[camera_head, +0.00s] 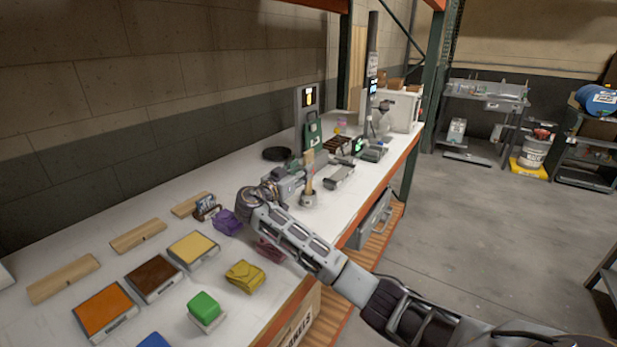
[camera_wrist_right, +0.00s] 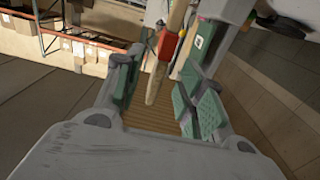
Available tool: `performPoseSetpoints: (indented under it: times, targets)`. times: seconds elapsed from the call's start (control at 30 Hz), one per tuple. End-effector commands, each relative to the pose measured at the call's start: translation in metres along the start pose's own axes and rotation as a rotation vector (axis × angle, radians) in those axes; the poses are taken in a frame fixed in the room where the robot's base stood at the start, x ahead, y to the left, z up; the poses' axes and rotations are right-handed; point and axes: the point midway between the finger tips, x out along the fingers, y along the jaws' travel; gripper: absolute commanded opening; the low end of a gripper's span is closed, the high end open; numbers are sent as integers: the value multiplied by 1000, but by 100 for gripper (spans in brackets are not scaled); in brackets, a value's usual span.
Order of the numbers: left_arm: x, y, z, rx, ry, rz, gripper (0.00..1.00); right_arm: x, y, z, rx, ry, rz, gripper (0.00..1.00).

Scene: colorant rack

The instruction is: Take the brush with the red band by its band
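The brush with the red band shows in the right wrist view, its red band (camera_wrist_right: 167,44) a little beyond the space between my fingertips. Its pale wooden shaft (camera_wrist_right: 154,84) runs down between the two fingers, with a visible gap on both sides. In the head view a wooden brush (camera_head: 309,165) stands upright on the bench by my right gripper (camera_head: 300,178); its band cannot be made out there. My right gripper, also in the wrist view (camera_wrist_right: 162,64), is open with green pads and holds nothing. My left gripper is not in view.
The white bench (camera_head: 120,190) carries an orange block (camera_head: 104,311), a brown block (camera_head: 153,277), a yellow block (camera_head: 194,247) and a green block (camera_head: 204,306). A purple bundle (camera_head: 228,222) lies near my wrist. Grey devices (camera_head: 340,176) stand close beyond the gripper.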

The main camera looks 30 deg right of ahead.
Motion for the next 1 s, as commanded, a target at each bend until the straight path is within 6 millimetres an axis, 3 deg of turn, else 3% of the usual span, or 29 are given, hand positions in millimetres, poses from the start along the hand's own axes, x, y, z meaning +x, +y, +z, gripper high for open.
performPoseSetpoints:
  times: [0.27, 0.5, 1.0]
  targets:
    - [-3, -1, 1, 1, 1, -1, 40, 22, 0, -2, -2, 2, 2, 39]
    - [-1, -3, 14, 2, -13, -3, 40, 46, 0, -1, -2, 2, 1, 39]
    - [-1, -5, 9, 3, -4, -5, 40, 51, 0, 0, -1, 0, 0, 39]
